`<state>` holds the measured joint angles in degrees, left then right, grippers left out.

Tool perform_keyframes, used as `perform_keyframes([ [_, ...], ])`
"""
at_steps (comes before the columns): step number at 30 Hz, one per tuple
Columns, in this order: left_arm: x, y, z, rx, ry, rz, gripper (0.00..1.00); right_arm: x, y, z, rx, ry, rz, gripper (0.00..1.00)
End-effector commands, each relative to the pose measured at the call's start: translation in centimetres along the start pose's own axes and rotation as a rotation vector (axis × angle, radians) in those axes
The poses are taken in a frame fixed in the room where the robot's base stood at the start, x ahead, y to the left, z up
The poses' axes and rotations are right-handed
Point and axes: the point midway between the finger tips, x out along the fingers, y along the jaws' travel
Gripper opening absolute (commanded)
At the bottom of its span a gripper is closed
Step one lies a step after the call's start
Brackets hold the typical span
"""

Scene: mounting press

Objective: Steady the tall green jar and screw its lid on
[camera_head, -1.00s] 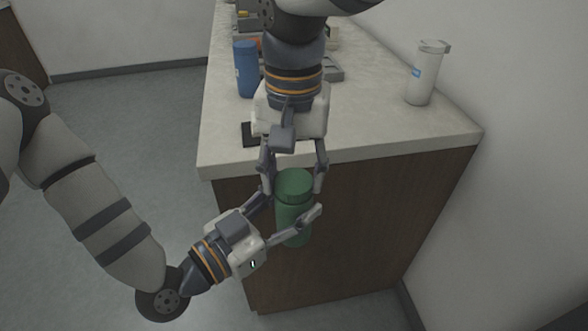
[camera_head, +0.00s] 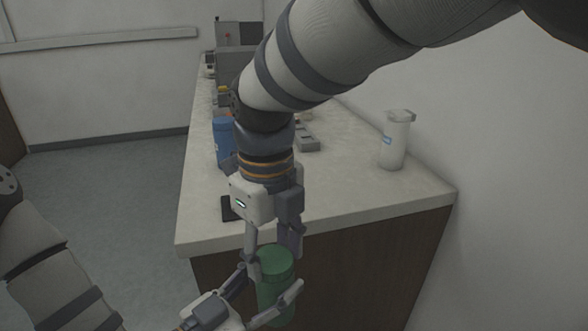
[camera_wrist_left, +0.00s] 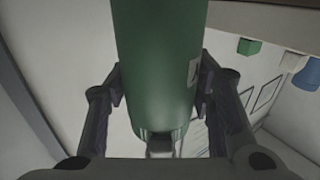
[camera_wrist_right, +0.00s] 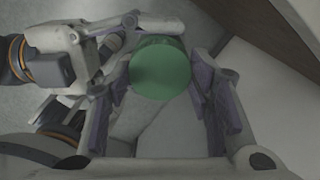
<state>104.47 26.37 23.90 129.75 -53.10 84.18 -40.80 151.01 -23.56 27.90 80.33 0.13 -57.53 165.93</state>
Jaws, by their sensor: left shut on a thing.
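The tall green jar (camera_head: 268,299) is upright in front of the counter's near end, held in the air. Its green lid (camera_head: 276,262) sits at its top; the seam is too small to judge. My left gripper (camera_head: 267,302) is shut around the jar's body, with a finger on each side in the left wrist view (camera_wrist_left: 160,85). My right gripper (camera_head: 272,248) points down from above, its fingers on either side of the lid. The right wrist view shows the lid's round top (camera_wrist_right: 160,70) between the fingertips; whether they touch it is unclear.
The pale counter (camera_head: 340,205) lies just behind the jar. A blue bottle (camera_head: 222,142) and a white lidded container (camera_head: 395,140) stand on it. Grey equipment is farther back, partly hidden by my right arm. The wall is at the right.

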Motion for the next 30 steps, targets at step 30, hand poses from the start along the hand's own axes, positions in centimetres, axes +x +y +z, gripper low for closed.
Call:
perform_keyframes([
  [30,0.1,0.0,-0.5,0.005,0.01,0.001,0.0,-5.1,0.1,0.1,-0.006,-0.008,-0.014,0.65],
])
